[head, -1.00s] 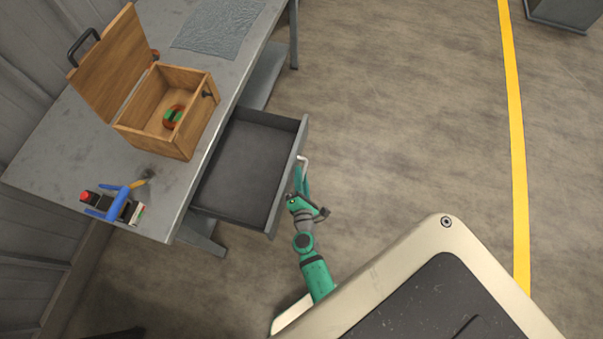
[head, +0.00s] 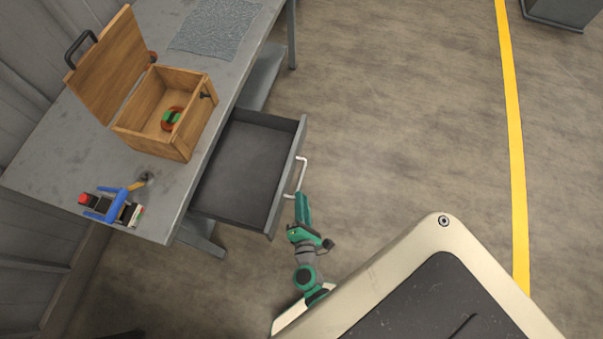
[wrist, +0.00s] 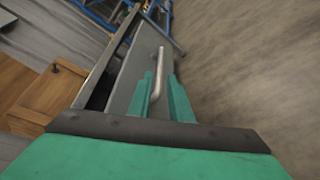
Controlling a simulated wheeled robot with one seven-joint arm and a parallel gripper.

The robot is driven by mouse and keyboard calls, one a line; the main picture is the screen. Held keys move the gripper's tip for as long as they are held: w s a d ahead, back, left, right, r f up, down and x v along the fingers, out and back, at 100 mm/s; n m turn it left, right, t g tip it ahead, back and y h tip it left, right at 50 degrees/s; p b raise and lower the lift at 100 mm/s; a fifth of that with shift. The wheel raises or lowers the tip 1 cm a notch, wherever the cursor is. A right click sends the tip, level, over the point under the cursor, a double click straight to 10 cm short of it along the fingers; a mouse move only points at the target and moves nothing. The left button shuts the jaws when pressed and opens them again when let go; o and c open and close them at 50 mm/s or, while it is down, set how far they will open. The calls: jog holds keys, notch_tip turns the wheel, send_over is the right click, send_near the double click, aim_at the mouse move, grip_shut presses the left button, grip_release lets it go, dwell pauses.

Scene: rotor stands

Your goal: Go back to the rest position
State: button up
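My gripper (head: 302,197) is at the near end of the pulled-out drawer's light metal handle (head: 302,174). In the wrist view its two green fingers (wrist: 160,78) stand apart, with the handle (wrist: 158,62) seen between and beyond them. They do not look closed on it, though any light touch cannot be told. The grey drawer (head: 245,160) is open and looks empty. My arm is bent low beside my base.
A grey workbench (head: 60,150) carries an open wooden box (head: 190,135) with a green and copper-coloured part (head: 171,119) inside, a blue-framed item (head: 117,207) and a grey mat (head: 215,28). The floor right of the drawer is clear up to a yellow line (head: 514,130).

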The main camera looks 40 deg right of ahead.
jog(key=shift+s+a+r, duration=0.1)
jog(key=shift+s+a, duration=0.15)
jog(key=shift+s, duration=0.05)
dwell(0.5)
jog(key=s+a+r+m+y, duration=0.4)
jog(key=s+a+m+y, duration=0.35)
jog(key=a, duration=0.55)
jog(key=s+a+r+m+t, duration=0.1)
jog(key=s+a+r+m, duration=0.2)
jog(key=r+m, duration=0.2)
jog(key=s+a+r+m+t, duration=0.1)
jog(key=s+a+r+m, duration=0.2)
jog(key=r, duration=0.9)
jog(key=shift+a+r+m+y, duration=0.2)
jog(key=shift+a+m+y, duration=0.15)
jog(key=shift+m, duration=0.9)
